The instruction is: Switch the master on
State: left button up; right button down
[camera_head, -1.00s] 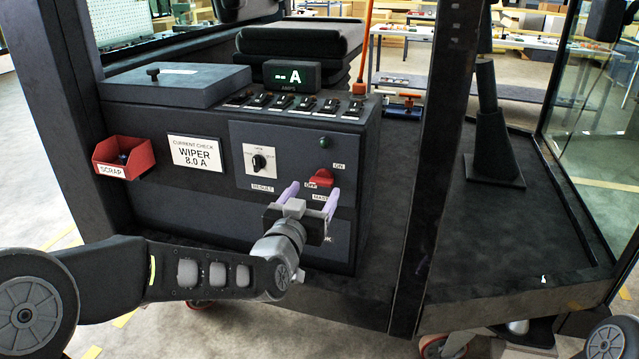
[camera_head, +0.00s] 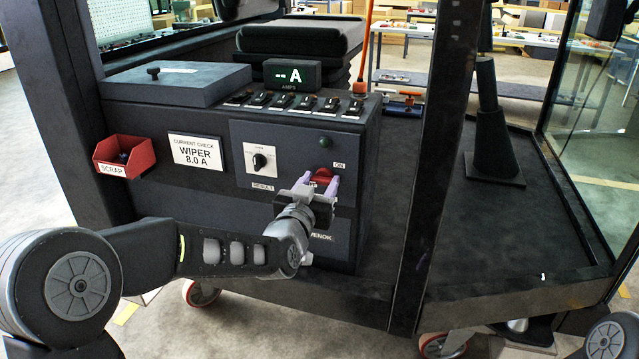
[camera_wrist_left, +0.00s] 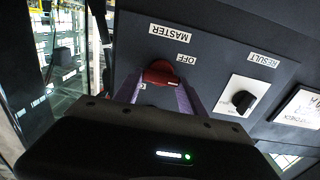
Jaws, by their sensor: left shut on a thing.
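The red master switch handle (camera_head: 322,175) sits on the dark front panel (camera_head: 272,142) of the cab box, below a dark green lamp and the ON label. My left gripper (camera_head: 318,182) is at the switch, with its purple fingers on either side of the red handle and shut on it. The wrist view also shows the red handle (camera_wrist_left: 160,73) between the purple fingers (camera_wrist_left: 162,95), near the OFF and MASTER labels. In the head view my gripper hides the OFF and MASTER labels. My right gripper is not in view.
A black RESULT knob (camera_head: 259,161) is left of the switch. Several toggle switches (camera_head: 295,102) and an AMPS display (camera_head: 292,74) reading "-- A" are above. A red scrap bin (camera_head: 125,156) hangs at left. A dark post (camera_head: 428,170) stands right of the box.

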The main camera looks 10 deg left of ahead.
pick_arm(q)
jog(key=c, duration=0.7)
jog(key=shift+m, duration=0.3)
jog(key=shift+d+f+m+b, duration=0.1)
jog(key=shift+m+b, duration=0.55)
jog(key=shift+m, duration=0.55)
jog(key=m, duration=0.3)
jog(key=shift+m, duration=0.4)
jog(key=m, duration=0.5)
jog(key=shift+d, duration=0.1)
jog(key=m+p, duration=0.1)
jog(key=m, duration=0.5)
jog(key=shift+f, duration=0.2)
